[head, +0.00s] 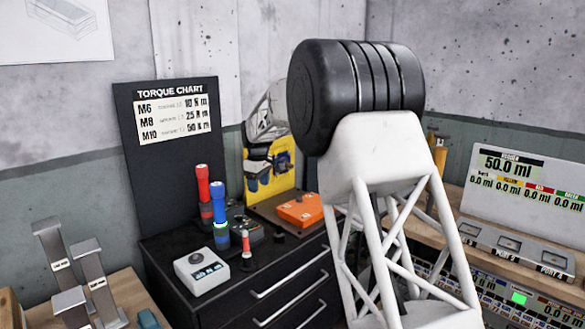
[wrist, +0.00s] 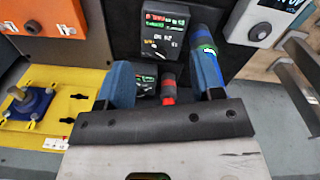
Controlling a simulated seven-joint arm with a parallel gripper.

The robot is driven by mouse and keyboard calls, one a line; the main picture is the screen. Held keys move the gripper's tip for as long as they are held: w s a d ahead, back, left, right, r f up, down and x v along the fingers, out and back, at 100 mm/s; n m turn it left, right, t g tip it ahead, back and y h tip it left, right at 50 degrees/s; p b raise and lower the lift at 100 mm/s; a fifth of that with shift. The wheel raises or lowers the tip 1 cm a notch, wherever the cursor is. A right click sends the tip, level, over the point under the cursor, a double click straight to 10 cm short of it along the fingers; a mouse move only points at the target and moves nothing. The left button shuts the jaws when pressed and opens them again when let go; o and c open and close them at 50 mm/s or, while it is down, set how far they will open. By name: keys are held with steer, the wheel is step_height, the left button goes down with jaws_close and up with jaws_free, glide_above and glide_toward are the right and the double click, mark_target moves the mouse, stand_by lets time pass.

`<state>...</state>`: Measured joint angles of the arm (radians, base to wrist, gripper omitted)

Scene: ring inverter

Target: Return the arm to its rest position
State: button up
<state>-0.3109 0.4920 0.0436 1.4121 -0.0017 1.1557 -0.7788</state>
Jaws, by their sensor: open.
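My arm fills the right middle of the head view, with a large black joint (head: 375,85) above a white lattice link (head: 390,230). My gripper (head: 259,171) is small behind the joint, in front of the yellow panel and above the black cabinet. Its fingers point down. In the wrist view my gripper (wrist: 163,85) shows its blue fingers spread apart, with nothing held between them. A red-tipped item (wrist: 168,82) shows beyond the gap, apart from the fingers. Part of the arm is hidden behind the black joint.
The yellow panel (head: 258,188) is close to my gripper. Metal stands (head: 90,270) are at left; a dispenser (head: 525,195) is at right.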

steer(key=s+d+r+m, duration=0.2)
steer(key=s+d+r, duration=0.2)
steer(key=s+d, duration=0.45)
steer(key=s+d+r+m+t, duration=0.1)
steer(key=s+d+r+m, duration=0.3)
steer(key=s, duration=0.7)
steer(key=s+d+r, duration=0.3)
steer(key=s+d, duration=0.5)
steer(key=s, duration=0.2)
steer(key=s+d+f+m, duration=0.2)
steer(key=s+d+f, duration=0.1)
steer(key=s, duration=0.8)
steer(key=s+d+f+m, duration=0.2)
steer(key=s+d+f, duration=0.1)
steer(key=s, duration=0.8)
steer(key=s+d+f+m+t, duration=0.1)
steer(key=s+d+f+m, duration=0.1)
steer(key=s, duration=1)
steer(key=shift+d+f+m, duration=0.3)
steer(key=shift+d+f, duration=0.55)
steer(key=shift+d, duration=0.05)
steer(key=shift+o, duration=0.3)
steer(key=shift+o, duration=1)
steer(key=shift+s, duration=0.1)
